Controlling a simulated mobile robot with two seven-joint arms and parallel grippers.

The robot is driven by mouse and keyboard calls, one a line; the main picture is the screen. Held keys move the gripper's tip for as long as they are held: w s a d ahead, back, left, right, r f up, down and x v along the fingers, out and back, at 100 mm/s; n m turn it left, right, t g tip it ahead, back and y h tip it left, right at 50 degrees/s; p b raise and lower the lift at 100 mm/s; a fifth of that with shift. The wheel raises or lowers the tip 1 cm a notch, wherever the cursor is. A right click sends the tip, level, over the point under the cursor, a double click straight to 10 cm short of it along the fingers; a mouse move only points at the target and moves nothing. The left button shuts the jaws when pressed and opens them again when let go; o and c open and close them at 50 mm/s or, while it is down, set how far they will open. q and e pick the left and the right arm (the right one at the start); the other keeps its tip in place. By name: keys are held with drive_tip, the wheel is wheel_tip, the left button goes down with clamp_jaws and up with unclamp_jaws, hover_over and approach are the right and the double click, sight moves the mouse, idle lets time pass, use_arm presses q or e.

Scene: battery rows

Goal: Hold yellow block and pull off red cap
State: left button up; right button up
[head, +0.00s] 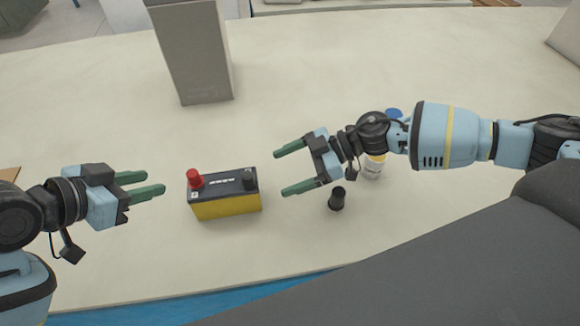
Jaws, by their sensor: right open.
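The yellow block (227,207) is a battery with a yellow lower body and a dark top, standing on the pale table. The red cap (194,180) sits on the left end of its top. A black cap (249,180) is on the right end. My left gripper (156,184) is left of the block, apart from it, with its green fingers a little parted and nothing between them. My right gripper (279,173) is right of the block, with its fingers wide open, empty and pointing left toward it.
A small black cylinder (337,199) stands below my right gripper. A white bottle (374,167) with a yellow band is partly hidden behind my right arm. A tall grey box (195,60) stands farther back. The table (300,70) is clear behind the block.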

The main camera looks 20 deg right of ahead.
sight(241, 189)
drive_tip(key=x, duration=1.2)
drive_tip(key=shift+r, duration=0.1)
clamp_jaws()
idle(0.4)
idle(0.8)
